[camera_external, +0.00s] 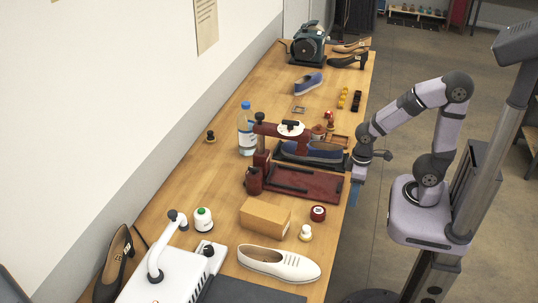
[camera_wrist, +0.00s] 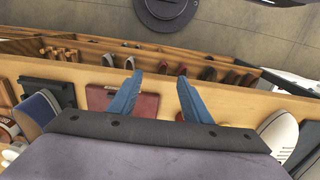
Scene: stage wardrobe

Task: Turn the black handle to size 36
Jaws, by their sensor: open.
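The black handle (camera_external: 291,123) lies across a white dial (camera_external: 291,131) on top of the dark red shoe machine (camera_external: 268,129) in the external view. The dial's size marks are too small to read. The handle is not clearly visible in the wrist view. My gripper (camera_external: 354,194) points down at the table's right edge, to the right of the machine's red base (camera_external: 326,190) and apart from the handle. In the wrist view my gripper (camera_wrist: 158,82) has its blue fingers spread with nothing between them; the red base (camera_wrist: 144,103) shows beyond them.
A blue shoe (camera_external: 318,150) sits under the machine's arm. A water bottle (camera_external: 247,138) stands left of it. A cardboard box (camera_external: 265,216), a red tin (camera_external: 318,213) and a white shoe (camera_external: 279,264) lie nearer the camera.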

